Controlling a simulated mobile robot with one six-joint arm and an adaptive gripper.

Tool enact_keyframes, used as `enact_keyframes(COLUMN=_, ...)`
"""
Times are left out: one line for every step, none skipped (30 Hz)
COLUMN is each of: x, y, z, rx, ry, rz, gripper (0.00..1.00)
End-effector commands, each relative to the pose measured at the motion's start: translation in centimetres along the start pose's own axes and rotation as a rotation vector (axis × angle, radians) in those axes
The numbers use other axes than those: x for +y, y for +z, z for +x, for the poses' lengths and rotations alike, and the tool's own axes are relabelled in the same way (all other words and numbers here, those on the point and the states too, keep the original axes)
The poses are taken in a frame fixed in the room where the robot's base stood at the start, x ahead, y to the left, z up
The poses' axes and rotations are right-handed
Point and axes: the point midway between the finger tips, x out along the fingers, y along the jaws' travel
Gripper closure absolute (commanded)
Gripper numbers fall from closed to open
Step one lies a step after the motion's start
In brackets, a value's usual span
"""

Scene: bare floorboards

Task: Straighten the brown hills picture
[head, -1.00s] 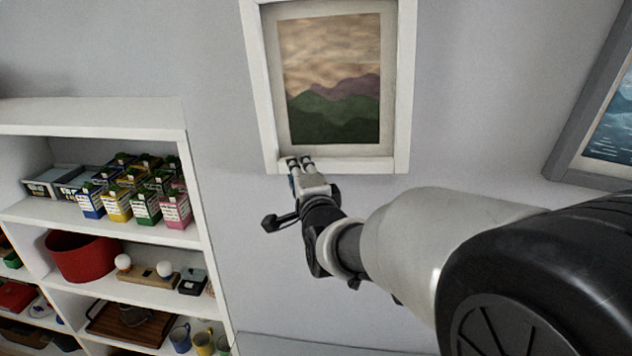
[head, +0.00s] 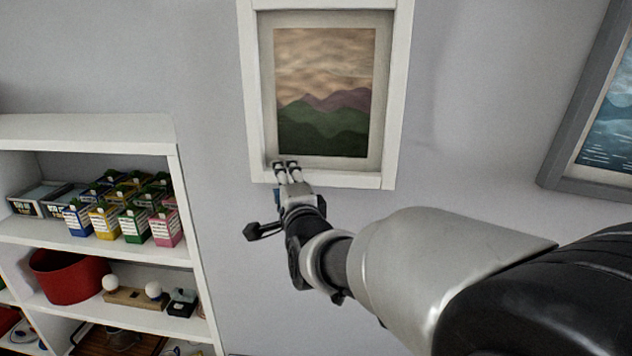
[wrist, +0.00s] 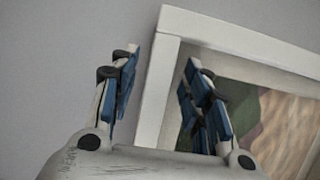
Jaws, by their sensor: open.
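The brown hills picture (head: 324,90) hangs on the wall in a white frame (head: 325,179), with a brown cloudy sky above purple and green hills. In the head view its lower edge runs slightly down to the right. My gripper (head: 287,169) is at its lower left corner, fingers pointing at the wall. In the wrist view the open fingers (wrist: 160,78) stand on either side of a white frame strip (wrist: 158,92), one over the wall and one over the picture's inner side. I cannot tell whether either finger touches it.
A white shelf unit (head: 90,130) stands at the lower left with several small cartons (head: 120,222), a red bowl (head: 68,277) and other items. A grey-framed picture (head: 585,187) hangs at the right. The wall between the pictures is clear.

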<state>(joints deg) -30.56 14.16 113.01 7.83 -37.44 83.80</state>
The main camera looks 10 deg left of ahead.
Motion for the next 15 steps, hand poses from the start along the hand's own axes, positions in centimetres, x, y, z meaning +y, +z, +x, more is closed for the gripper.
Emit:
enact_keyframes(x=0.0, y=0.0, z=0.0, rx=0.0, ry=0.0, rz=0.0, gripper=0.57)
enact_keyframes(x=0.0, y=0.0, z=0.0, rx=0.0, ry=0.0, rz=0.0, gripper=0.57)
enact_keyframes(x=0.0, y=0.0, z=0.0, rx=0.0, ry=0.0, rz=0.0, gripper=0.57)
enact_keyframes(x=0.0, y=0.0, z=0.0, rx=0.0, ry=0.0, rz=0.0, gripper=0.57)
enact_keyframes(x=0.0, y=0.0, z=0.0, rx=0.0, ry=0.0, rz=0.0, gripper=0.57)
enact_keyframes(x=0.0, y=0.0, z=-0.1, rx=0.0, ry=0.0, rz=0.0, gripper=0.57)
enact_keyframes(x=0.0, y=0.0, z=-0.2, rx=0.0, ry=0.0, rz=0.0, gripper=0.57)
enact_keyframes(x=-0.1, y=0.0, z=-0.4, rx=0.0, ry=-0.001, rz=0.0, gripper=0.57)
enact_keyframes(x=-0.1, y=0.0, z=-0.7, rx=0.0, ry=-0.002, rz=0.0, gripper=0.57)
enact_keyframes(x=-0.1, y=0.0, z=-1.1, rx=0.0, ry=-0.001, rz=0.0, gripper=0.57)
enact_keyframes(x=-0.1, y=0.0, z=-1.5, rx=0.0, ry=-0.001, rz=0.0, gripper=0.57)
enact_keyframes(x=-0.1, y=0.0, z=-2.2, rx=0.0, ry=-0.001, rz=0.0, gripper=0.57)
enact_keyframes(x=-0.1, y=0.0, z=-2.8, rx=-0.001, ry=-0.001, rz=0.0, gripper=0.57)
enact_keyframes(x=-0.1, y=0.0, z=-3.4, rx=-0.001, ry=0.0, rz=0.0, gripper=0.57)
enact_keyframes(x=-0.1, y=0.1, z=-4.3, rx=-0.001, ry=-0.001, rz=0.0, gripper=0.57)
